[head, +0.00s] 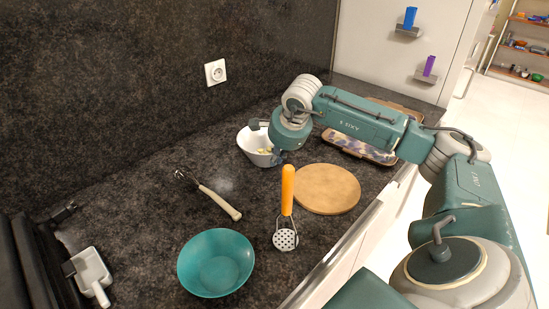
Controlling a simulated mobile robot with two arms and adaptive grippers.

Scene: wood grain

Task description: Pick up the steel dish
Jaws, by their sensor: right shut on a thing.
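My left gripper is not in view.
A round wooden board (328,190) lies right of the dish, with an orange-handled masher (287,205) beside it. A teal bowl (214,265), a white-handled tool (215,200) and a white scoop (91,275) lie nearer. Patterned trays (358,148) lie behind my arm.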

